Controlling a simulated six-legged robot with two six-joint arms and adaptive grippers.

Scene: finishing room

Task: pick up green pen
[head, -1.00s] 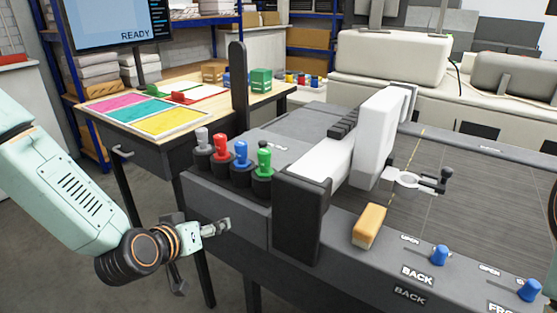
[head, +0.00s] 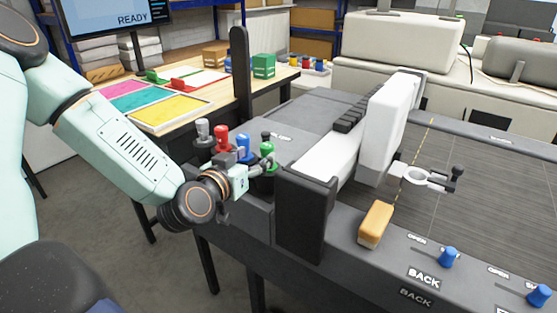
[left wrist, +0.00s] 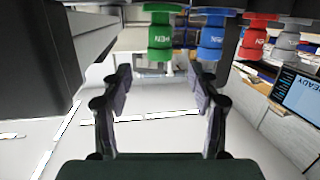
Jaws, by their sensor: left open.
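The green pen (head: 267,151) stands upright in its dark holder at the right end of a row of pens on the corner of the grey machine. It also shows in the left wrist view (left wrist: 159,38), near the top and roughly in line with the gap between my fingers. My left gripper (head: 254,160) is close beside the green pen in the head view, partly overlapping the row. In the left wrist view its two fingers (left wrist: 160,82) are spread apart with nothing between them. My right gripper is out of view.
The blue pen (head: 243,147), red pen (head: 221,136) and white pen (head: 203,131) stand close by in the same row. A white and dark gantry (head: 308,200) rises just right of the green pen. An orange block (head: 375,224) lies on the machine's front edge.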

